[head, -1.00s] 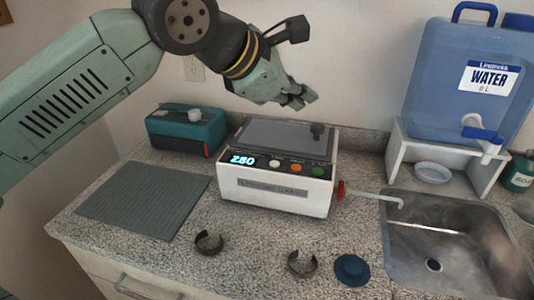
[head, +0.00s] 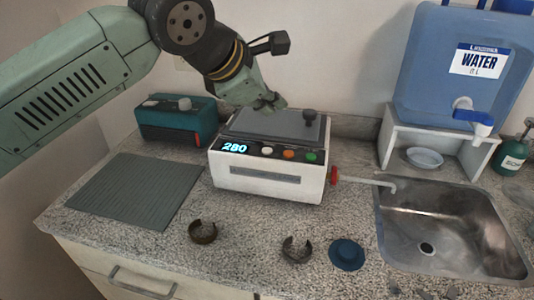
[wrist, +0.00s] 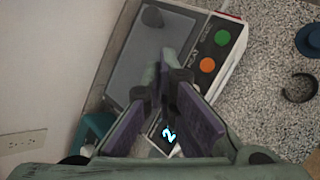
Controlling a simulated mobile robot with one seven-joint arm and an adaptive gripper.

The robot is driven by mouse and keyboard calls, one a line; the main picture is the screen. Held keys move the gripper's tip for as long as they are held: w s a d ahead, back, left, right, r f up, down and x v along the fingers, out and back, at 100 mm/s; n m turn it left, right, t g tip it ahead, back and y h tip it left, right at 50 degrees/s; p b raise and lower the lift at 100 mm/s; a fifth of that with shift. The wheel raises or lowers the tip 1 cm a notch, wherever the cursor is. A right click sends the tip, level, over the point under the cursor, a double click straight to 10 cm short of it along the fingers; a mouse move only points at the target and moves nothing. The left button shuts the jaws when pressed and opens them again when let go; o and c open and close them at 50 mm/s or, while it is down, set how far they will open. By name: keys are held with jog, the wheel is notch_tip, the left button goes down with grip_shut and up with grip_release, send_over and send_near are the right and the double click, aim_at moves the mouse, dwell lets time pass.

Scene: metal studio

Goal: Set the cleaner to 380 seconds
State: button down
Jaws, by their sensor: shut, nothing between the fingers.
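The cleaner (head: 262,180) is a white box with a grey lid (head: 270,126) on the counter. Its lit display (head: 234,147) reads 280. To the right of the display are a white button (head: 266,150), an orange button (head: 288,154) and a green button (head: 311,157). The orange button (wrist: 207,65) and green button (wrist: 221,38) also show in the wrist view. My gripper (head: 274,101) is shut and empty above the lid. In the wrist view its fingers (wrist: 165,75) hide the white button and part of the display.
A teal device (head: 177,120) and a grey ribbed mat (head: 135,190) lie left. Two dark open rings (head: 203,232) and a blue round piece (head: 346,254) are in front. The sink (head: 450,225) and water container (head: 465,75) are right. A red-ended drain pipe (head: 350,179) juts out sideways.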

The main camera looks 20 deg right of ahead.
jog(key=b, duration=0.4)
send_over(270, 152)
notch_tip(270, 152, down, 6)
jog(key=shift+r, duration=0.2)
jog(key=shift+f, duration=0.45)
jog(key=shift+f+b, duration=0.15)
jog(key=shift+b, duration=0.25)
jog(key=shift+f+b, duration=0.25)
jog(key=shift+b, duration=0.1)
jog(key=shift+f+b, duration=0.4)
jog(key=shift+b, duration=0.05)
dwell(0.7)
jog(key=shift+r, duration=0.1)
jog(key=shift+r+p, duration=0.4)
jog(key=shift+r, duration=0.3)
jog(key=shift+r+p, duration=1.6)
jog(key=shift+r, duration=0.9)
